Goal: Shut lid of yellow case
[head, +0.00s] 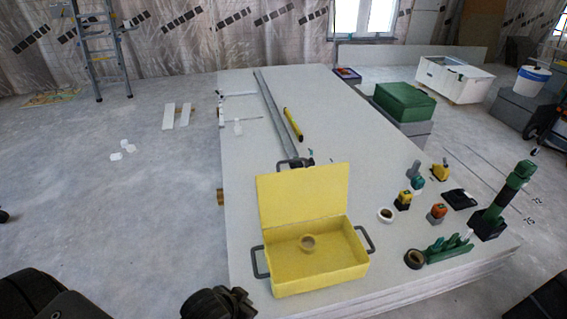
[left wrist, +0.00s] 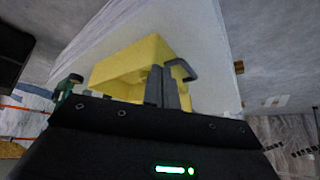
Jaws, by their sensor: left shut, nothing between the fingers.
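The yellow case (head: 320,275) stands on the near part of the pale panel stack, with a dark handle at each side. Its lid (head: 303,195) is open and stands roughly upright at the back edge. My right gripper does not show.
The panel stack (head: 290,85) carries a metal profile (head: 275,112) and a yellow level (head: 293,124) behind the case. Tape rolls, small tools and a green upright tool (head: 500,203) stand right of it. A green box (head: 404,101) is farther back. The panel left of the lid is clear.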

